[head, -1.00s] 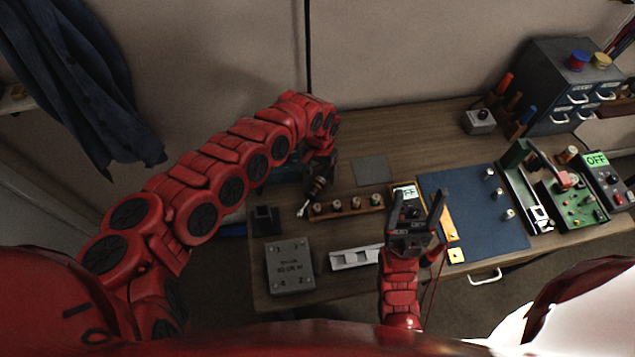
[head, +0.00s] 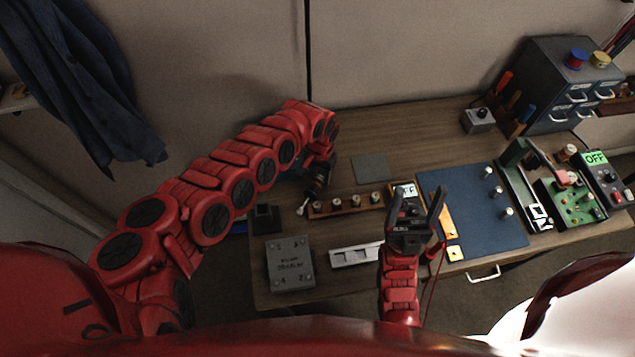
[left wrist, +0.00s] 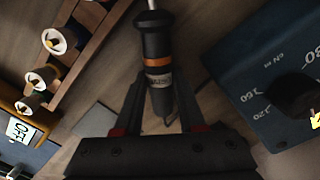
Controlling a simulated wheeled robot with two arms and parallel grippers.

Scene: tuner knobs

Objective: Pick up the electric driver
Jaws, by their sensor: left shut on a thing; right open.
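The electric driver (left wrist: 157,60) is black with an orange band and a light metal shaft at its far end. In the left wrist view it lies between the two fingers of my left gripper (left wrist: 158,112), which is shut on its body. In the head view the driver (head: 313,190) shows below the end of my left arm, its tip pointing down-left, left of the wooden knob rack. My left gripper (head: 322,170) is partly hidden there by the arm. My right gripper (head: 422,208) is open and empty above the front of the table.
A wooden rack with several knobs (head: 346,206) stands beside the driver. A blue box with a dial (left wrist: 270,75) is close on the other side. A grey numbered block (head: 289,264), a dark stand (head: 263,219) and a blue mat (head: 470,215) occupy the table (head: 345,145).

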